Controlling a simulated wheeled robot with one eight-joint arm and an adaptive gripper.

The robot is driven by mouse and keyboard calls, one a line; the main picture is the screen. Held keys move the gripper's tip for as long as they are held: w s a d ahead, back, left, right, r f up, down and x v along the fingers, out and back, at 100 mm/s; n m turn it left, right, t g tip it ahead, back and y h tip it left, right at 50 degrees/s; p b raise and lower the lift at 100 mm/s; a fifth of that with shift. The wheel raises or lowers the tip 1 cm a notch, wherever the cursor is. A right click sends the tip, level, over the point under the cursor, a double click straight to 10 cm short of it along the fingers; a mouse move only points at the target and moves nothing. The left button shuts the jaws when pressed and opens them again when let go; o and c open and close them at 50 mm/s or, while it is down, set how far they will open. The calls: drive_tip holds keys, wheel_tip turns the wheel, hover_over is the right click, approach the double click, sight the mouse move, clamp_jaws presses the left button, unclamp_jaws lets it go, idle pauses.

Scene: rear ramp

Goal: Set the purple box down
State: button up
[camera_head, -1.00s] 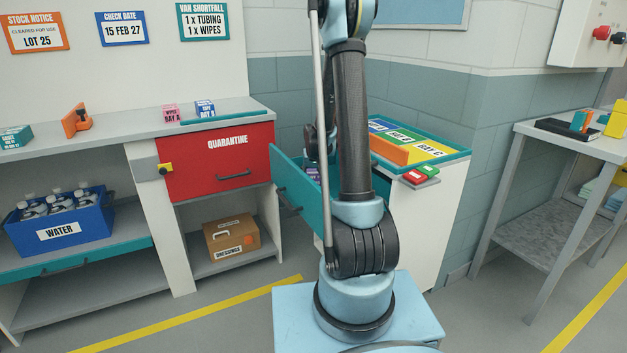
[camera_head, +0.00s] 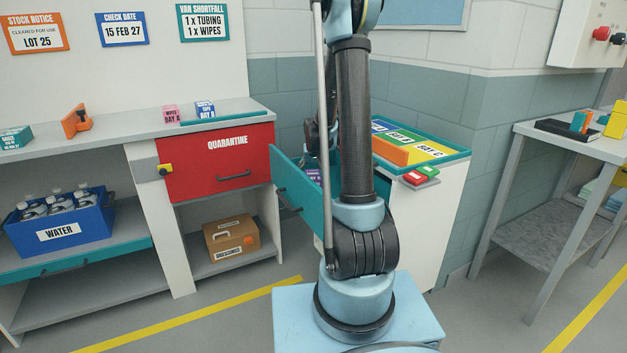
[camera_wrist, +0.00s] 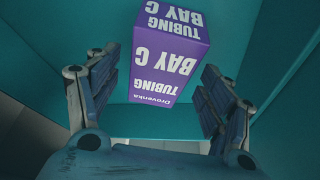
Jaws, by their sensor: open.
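The purple box (camera_wrist: 172,55), lettered "TUBING BAY C", is in the wrist view inside the teal drawer (camera_wrist: 120,120). It stands between and a little beyond the two open fingers of my gripper (camera_wrist: 160,110), with gaps showing on both sides. In the head view a small part of the purple box (camera_head: 314,177) shows in the open teal drawer (camera_head: 292,188), beside my arm. My gripper is mostly hidden behind my arm in the head view.
The tray with bay labels (camera_head: 440,150) tops the cabinet above the open drawer. The red quarantine drawer (camera_head: 218,165) is shut at the left. A metal table (camera_head: 570,140) stands at the right.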

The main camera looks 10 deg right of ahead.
drive_tip(key=v, duration=0.9)
drive_tip(key=shift+r, duration=0.1)
drive_tip(key=shift+s, duration=0.1)
drive_tip(key=s+r+t, duration=0.1)
drive_tip(key=s+r, duration=0.4)
drive_tip(key=s, duration=0.7)
drive_tip(key=s+r+t, duration=0.2)
drive_tip(key=s+r, duration=0.2)
drive_tip(key=s, duration=0.8)
drive_tip(key=s+f+g, duration=0.2)
drive_tip(key=s+f, duration=0.3)
drive_tip(key=s, duration=0.2)
drive_tip(key=s+f+n+g, duration=0.1)
drive_tip(key=s+f+g, duration=0.2)
drive_tip(key=s+f, duration=0.2)
drive_tip(key=s, duration=0.3)
drive_tip(key=shift+d+f, duration=0.2)
drive_tip(key=shift+f, duration=0.05)
